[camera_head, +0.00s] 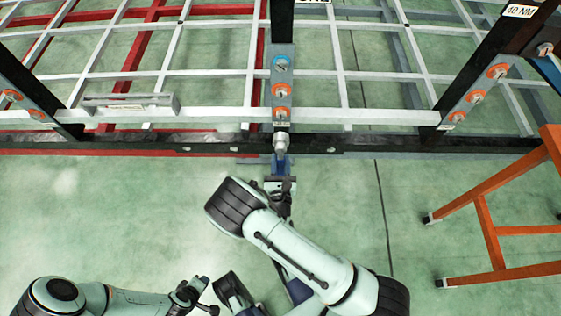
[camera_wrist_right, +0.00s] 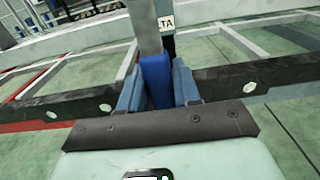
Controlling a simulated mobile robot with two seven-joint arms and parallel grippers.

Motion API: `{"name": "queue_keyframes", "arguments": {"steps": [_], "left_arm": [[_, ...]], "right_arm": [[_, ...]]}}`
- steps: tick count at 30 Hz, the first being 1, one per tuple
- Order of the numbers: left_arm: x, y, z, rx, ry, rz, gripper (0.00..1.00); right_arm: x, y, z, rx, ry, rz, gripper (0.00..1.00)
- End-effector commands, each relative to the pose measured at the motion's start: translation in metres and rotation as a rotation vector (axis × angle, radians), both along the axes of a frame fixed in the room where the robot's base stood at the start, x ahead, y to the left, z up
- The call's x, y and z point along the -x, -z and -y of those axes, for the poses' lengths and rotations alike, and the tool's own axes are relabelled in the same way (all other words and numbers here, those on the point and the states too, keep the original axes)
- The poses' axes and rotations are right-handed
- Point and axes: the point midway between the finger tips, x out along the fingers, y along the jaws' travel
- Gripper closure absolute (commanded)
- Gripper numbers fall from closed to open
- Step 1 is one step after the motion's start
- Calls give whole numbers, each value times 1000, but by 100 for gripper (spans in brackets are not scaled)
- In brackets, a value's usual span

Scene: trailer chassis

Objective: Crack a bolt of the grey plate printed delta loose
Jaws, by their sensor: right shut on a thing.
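The grey plate (camera_head: 271,65) stands upright on the dark central post in the head view. My right gripper (camera_head: 281,180) is shut on a blue-handled tool (camera_wrist_right: 155,80), whose grey shaft points up toward the plate. The tool's silver head (camera_head: 281,140) appears just below the lowest bolt (camera_head: 280,113); I cannot tell whether they touch. My left gripper (camera_head: 195,290) is low in the head view, its jaws unclear.
A dark beam (camera_head: 380,141) crosses in front of the posts. Other plates with orange-ringed bolts stand left (camera_head: 12,97) and right (camera_head: 475,97). An orange stand (camera_head: 490,235) is at right. A grey bar-like part (camera_head: 125,104) lies on the lattice. Green floor is open at left.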

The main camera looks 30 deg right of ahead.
Motion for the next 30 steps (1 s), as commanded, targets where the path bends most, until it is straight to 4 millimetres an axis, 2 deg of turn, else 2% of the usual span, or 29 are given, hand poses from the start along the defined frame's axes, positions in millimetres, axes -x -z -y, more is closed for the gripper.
{"name": "queue_keyframes", "arguments": {"steps": [7,21,30], "left_arm": [[-10,-11,2,-2,2,36,57],[-10,-10,2,-2,2,35,57],[-12,-12,2,-2,2,39,57]], "right_arm": [[-1,-2,1,2,2,3,100],[-41,-1,25,1,1,5,100],[-55,-1,34,2,0,3,100]]}}
